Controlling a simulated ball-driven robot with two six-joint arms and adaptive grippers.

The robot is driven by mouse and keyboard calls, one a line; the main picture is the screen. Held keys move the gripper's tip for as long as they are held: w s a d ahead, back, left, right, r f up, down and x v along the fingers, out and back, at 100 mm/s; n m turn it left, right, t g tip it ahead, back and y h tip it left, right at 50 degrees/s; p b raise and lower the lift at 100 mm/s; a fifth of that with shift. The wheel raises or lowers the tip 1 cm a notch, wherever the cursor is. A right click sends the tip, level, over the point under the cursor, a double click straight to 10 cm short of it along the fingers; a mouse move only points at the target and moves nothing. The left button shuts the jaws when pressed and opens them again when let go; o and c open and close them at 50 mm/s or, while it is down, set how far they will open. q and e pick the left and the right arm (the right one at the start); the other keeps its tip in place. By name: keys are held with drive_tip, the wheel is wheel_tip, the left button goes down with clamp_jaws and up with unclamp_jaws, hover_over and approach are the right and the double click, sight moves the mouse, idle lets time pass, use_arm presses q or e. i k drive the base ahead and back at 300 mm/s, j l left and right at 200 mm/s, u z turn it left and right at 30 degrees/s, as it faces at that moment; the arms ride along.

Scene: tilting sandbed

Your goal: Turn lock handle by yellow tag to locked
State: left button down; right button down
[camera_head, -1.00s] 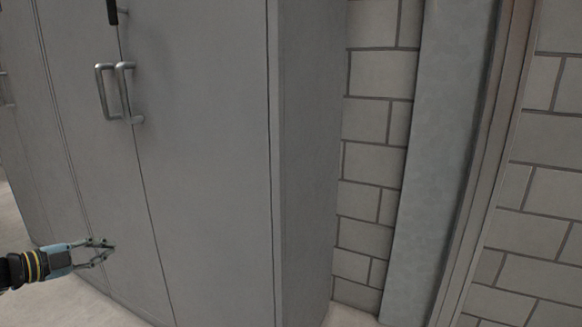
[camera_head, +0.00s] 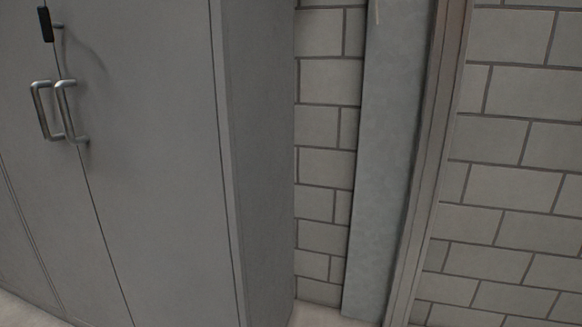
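A black lock handle (camera_head: 45,24) on a short metal stem sits near the top left, by the seam between two doors of a grey cabinet (camera_head: 150,170). It hangs roughly upright. I see no yellow tag in the view. Two silver pull handles (camera_head: 66,112) stand side by side below the black handle, one on each door. Neither of my grippers is in view.
The cabinet's right side (camera_head: 262,160) meets a pale block wall (camera_head: 327,130). A flat grey pillar (camera_head: 385,150) and a brownish vertical frame (camera_head: 432,150) stand right of it. A little pale floor (camera_head: 315,315) shows at the bottom.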

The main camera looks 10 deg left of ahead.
sight(46, 25)
drive_tip(key=u, duration=1.5)
